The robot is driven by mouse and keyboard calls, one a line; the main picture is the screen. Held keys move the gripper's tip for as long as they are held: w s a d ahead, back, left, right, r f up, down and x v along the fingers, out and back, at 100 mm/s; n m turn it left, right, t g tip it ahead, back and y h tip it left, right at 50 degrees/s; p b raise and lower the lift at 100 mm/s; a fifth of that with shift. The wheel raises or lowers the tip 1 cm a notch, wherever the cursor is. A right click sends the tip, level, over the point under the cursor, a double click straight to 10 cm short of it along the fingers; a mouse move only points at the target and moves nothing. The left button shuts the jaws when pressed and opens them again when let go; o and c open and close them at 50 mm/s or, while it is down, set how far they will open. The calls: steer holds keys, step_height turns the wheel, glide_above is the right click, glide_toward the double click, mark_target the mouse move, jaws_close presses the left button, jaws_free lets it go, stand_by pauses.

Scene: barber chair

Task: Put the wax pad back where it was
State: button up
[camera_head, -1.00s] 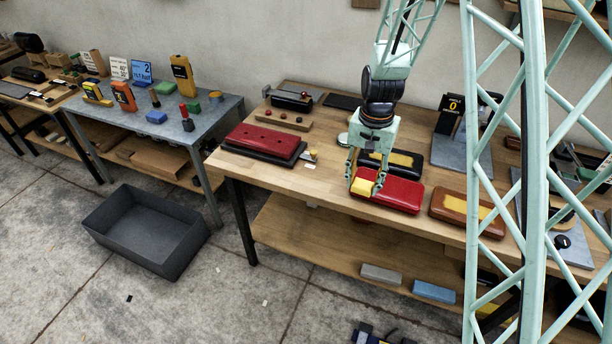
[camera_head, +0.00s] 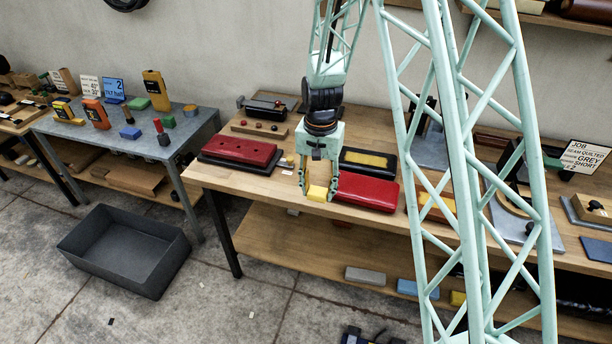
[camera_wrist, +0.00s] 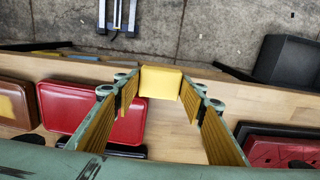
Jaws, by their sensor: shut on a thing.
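The yellow wax pad (camera_head: 317,193) is between the fingertips of my gripper (camera_head: 319,188), which is shut on it. In the wrist view the pad (camera_wrist: 160,82) sits at the far end of the fingers, near the bench's front edge. It is off the left end of the plain red cushion (camera_head: 366,193). The cushion also shows to the left in the wrist view (camera_wrist: 85,112). I cannot tell how high the pad is above the bench (camera_head: 275,192).
A buttoned red cushion (camera_head: 240,151) lies left of my gripper. A black cushion with a yellow panel (camera_head: 368,161) lies behind the plain red one. A grey block (camera_head: 365,275), blue block (camera_head: 415,288) and yellow block (camera_head: 457,298) sit on the lower shelf. A dark bin (camera_head: 125,250) stands on the floor.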

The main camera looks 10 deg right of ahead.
steer(key=w, duration=0.5)
steer(key=w+f, duration=0.1)
steer(key=w, duration=0.9)
steer(key=shift+d+f, duration=0.15)
steer(key=shift+f, duration=0.05)
steer(key=shift+w, duration=0.5)
steer(key=shift+f, duration=1.8)
steer(key=shift+f, duration=0.15)
steer(key=o, duration=0.9)
